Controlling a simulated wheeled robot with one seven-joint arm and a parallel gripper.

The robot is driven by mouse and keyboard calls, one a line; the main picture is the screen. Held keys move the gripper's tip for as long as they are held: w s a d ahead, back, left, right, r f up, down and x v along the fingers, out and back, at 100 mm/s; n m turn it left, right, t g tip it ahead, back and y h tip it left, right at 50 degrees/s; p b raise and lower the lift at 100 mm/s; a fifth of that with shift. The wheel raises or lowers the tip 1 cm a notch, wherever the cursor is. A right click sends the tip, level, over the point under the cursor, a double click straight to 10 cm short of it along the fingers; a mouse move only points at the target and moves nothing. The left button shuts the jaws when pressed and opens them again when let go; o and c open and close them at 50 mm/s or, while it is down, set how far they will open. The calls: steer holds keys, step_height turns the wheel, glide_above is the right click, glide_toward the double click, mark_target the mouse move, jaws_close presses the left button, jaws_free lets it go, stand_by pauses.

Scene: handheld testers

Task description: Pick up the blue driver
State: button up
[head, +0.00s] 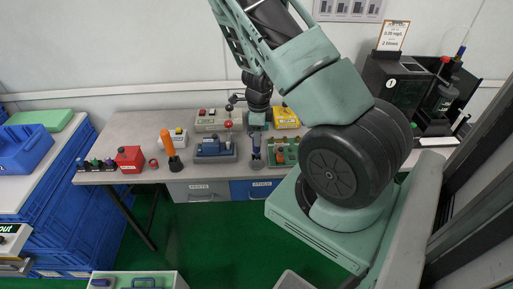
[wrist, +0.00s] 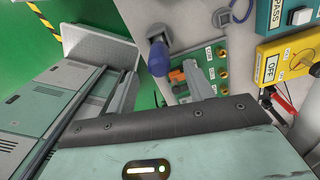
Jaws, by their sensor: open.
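The jaws are apart on either side, and I cannot tell whether either touches the handle. Nothing is held.
A green panel with orange parts (head: 284,152) stands close right of the driver, a blue-grey tester (head: 213,148) to its left. A yellow meter (head: 285,118) is behind. An orange-handled tool (head: 170,149) and red box (head: 129,157) stand farther left. The bench's front edge is near.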

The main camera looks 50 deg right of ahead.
mark_target(256, 150)
steer(key=f, duration=0.5)
steer(key=shift+w+a+f+p, duration=0.1)
steer(key=shift+w+p, duration=0.15)
steer(key=shift+p, duration=0.05)
steer(key=c, duration=1.1)
